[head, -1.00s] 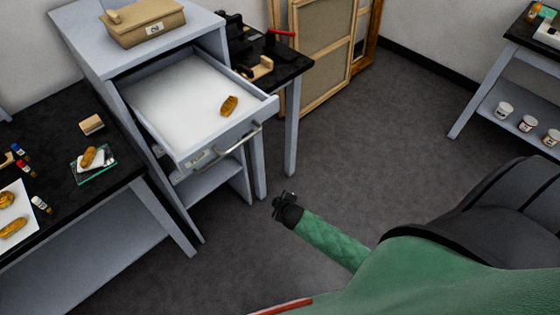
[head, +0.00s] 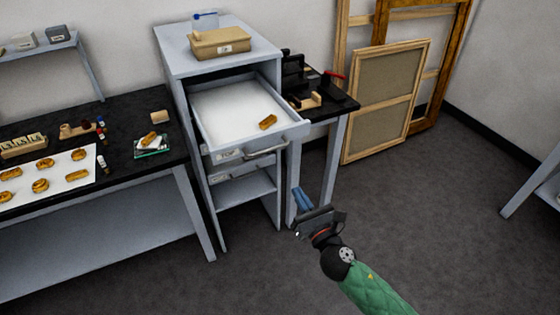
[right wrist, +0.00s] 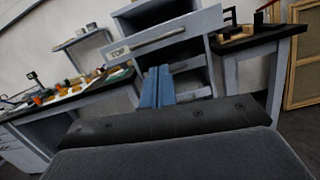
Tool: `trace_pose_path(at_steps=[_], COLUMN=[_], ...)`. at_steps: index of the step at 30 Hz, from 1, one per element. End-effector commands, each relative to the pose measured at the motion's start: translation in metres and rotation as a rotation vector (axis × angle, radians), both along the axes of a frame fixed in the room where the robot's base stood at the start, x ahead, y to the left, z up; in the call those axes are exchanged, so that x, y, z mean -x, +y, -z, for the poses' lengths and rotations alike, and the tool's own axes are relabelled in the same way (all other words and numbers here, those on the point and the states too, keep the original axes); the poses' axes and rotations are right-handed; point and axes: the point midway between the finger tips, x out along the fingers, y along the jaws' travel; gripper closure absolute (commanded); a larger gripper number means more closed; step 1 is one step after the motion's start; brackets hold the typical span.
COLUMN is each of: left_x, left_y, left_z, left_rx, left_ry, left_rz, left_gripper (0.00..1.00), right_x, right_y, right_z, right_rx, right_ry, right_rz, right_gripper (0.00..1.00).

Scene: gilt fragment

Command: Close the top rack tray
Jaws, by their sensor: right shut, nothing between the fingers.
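The top rack tray (head: 228,108) is pulled out of the grey rack (head: 176,60) in the head view. It is white inside, with a gilt fragment (head: 268,122) near its front right corner and a bar handle (head: 268,151) on its front. In the right wrist view, the tray front (right wrist: 203,22) with its TOP label stands ahead and above my fingers. My right gripper (head: 301,199) is shut and empty, in front of and below the tray, apart from the handle. Its blue fingers (right wrist: 157,87) also show in the right wrist view. My left gripper is not in view.
A lower closed tray (head: 230,176) sits under the top one. A beige box (head: 220,42) lies on the rack. A black worktable (head: 120,140) with gilt pieces stands left, a small black table (head: 335,100) right. Floor (head: 430,210) to the right is clear.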

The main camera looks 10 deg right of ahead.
Motion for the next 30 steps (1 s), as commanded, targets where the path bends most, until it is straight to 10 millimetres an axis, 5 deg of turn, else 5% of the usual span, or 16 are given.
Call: trace_pose_path(at_steps=[11, 30], left_x=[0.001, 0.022], left_y=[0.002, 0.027], left_z=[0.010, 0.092], left_rx=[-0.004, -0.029], left_ry=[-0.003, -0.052], left_rz=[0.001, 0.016], left_gripper=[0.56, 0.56], right_x=[-0.011, -0.093], right_y=[0.004, 0.032], right_z=[-0.004, -0.021], right_rx=[0.108, 0.104], right_ry=[-0.036, -0.035], right_rz=[0.019, 0.018], right_gripper=[1.00, 1.00])
